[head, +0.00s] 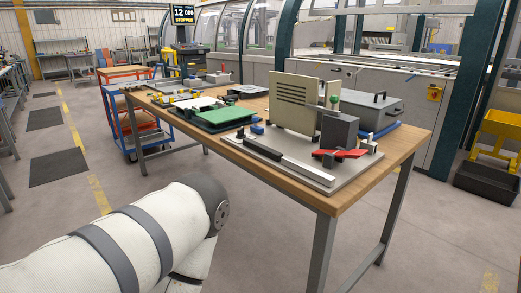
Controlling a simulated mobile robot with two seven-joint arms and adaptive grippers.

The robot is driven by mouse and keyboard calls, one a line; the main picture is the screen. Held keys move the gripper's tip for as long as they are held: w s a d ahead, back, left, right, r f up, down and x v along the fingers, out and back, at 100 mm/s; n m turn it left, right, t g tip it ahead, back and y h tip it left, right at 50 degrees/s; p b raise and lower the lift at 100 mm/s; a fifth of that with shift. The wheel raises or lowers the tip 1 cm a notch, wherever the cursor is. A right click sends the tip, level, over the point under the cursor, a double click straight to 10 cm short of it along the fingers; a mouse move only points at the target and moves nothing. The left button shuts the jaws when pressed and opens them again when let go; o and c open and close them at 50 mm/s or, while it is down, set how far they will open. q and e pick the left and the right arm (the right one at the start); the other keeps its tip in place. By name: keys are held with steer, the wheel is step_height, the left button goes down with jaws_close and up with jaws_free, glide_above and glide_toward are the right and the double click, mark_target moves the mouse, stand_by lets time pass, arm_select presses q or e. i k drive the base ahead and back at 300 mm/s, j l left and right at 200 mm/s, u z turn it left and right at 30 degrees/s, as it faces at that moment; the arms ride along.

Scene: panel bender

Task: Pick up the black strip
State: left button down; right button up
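A black strip (262,150) lies along the left part of a light grey plate (300,190) on the wooden-topped table (390,165). A light grey bar runs on from its near right end; I cannot tell whether they are joined. My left arm comes in from the lower left, with its dark grey joint in front of the table's left side. Neither of my grippers shows.
An upright beige slotted panel (291,98), a dark grey block (339,133) and a red-handled clamp (338,154) stand on or by the plate. A green board (214,115) lies farther left. A grey case (365,101) stands behind.

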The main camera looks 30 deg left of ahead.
mark_target(275, 155)
steer(key=i+j+z, duration=0.15)
steer(key=j, duration=0.2)
steer(key=i+j+z, duration=0.1)
steer(key=j, duration=0.3)
steer(key=i+j+z, duration=0.15)
steer(key=j, duration=0.25)
steer(key=i+j+z, duration=0.1)
steer(key=j, duration=0.3)
steer(key=i+j+z, duration=0.15)
steer(key=j, duration=0.3)
steer(key=k+j+z, duration=0.1)
steer(key=k+j, duration=0.25)
steer(key=k, duration=0.15)
steer(key=i, duration=0.5)
